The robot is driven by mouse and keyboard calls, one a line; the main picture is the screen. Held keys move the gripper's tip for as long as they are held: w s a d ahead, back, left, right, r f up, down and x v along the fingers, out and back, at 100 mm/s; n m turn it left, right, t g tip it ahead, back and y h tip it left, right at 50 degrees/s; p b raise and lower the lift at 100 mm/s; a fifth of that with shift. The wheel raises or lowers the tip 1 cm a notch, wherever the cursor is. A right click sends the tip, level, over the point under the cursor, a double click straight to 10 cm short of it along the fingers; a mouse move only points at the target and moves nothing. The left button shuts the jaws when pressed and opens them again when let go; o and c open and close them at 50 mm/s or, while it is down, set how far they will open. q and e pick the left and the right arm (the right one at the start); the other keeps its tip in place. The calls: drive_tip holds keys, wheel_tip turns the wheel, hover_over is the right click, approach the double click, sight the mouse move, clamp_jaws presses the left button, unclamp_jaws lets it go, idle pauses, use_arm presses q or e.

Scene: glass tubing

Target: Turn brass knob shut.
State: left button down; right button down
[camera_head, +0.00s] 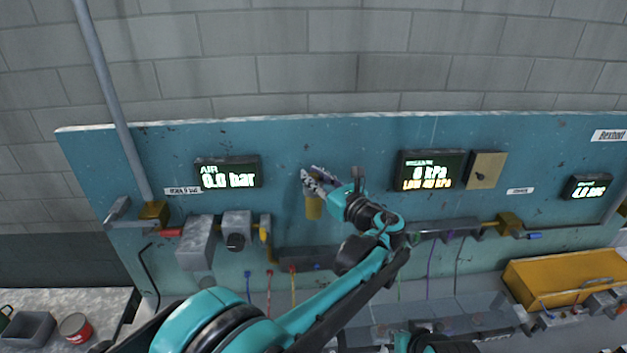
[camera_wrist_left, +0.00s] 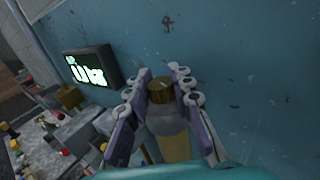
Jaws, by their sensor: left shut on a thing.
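The brass knob (camera_wrist_left: 160,88) is a short round cap on top of a grey collar and a yellow cylinder, seen from above in the left wrist view. My left gripper (camera_wrist_left: 163,78) has its two fingers on either side of the knob and is shut on it. In the head view my left gripper (camera_head: 318,180) is at the blue panel, between the two large displays. It hides the knob there; the yellow cylinder (camera_head: 314,208) shows just below the fingers. My right gripper is not in view.
The blue panel (camera_head: 370,135) carries an AIR display (camera_head: 227,173) reading 0.0 bar and a second display (camera_head: 432,170) reading 0 kPa. Grey valve blocks (camera_head: 197,243) and piping run below. A yellow tray (camera_head: 565,275) is at right, a red can (camera_head: 75,327) at lower left.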

use_arm(q)
drive_tip(key=n+g+y, duration=0.2)
drive_tip(key=y, duration=0.1)
drive_tip(key=shift+n+g, duration=0.3)
drive_tip(key=shift+g, duration=0.1)
drive_tip(key=shift+n+g+y, duration=1)
drive_tip(key=shift+n+g, duration=0.1)
drive_tip(key=shift+g, duration=0.3)
drive_tip(key=shift+r, duration=0.1)
drive_tip(key=c, duration=1.3)
unclamp_jaws()
drive_tip(key=shift+d, duration=0.1)
drive_tip(key=v, duration=1.1)
drive_tip(key=shift+d, duration=0.4)
